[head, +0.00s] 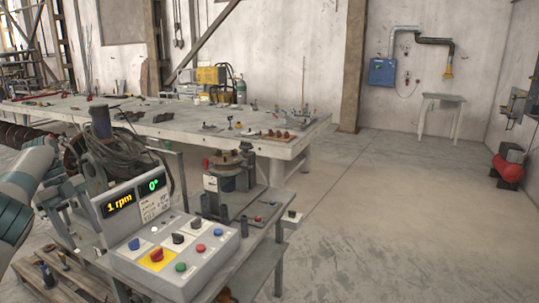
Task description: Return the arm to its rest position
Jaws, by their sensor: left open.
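My left arm (20,192) comes in at the left edge, grey with teal bands, reaching up beside the positioner. My left gripper (72,153) is at its far end, open, against the dark machine parts; its fingers are hard to make out, and I cannot tell whether it touches anything. The control box (190,262) of the positioner stands in front, with several coloured buttons and a yellow-backed red one. Its display panel (137,199) reads 1 rpm and 0°. A dark auger (18,135) shows partly behind my arm. My right gripper is not in view.
A small metal stand (262,208) with a clamp-like device (228,172) is right of the panel. A long workbench (190,127) with tools and parts runs behind. A wooden pallet (65,277) lies at lower left. The concrete floor (400,220) at right is clear.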

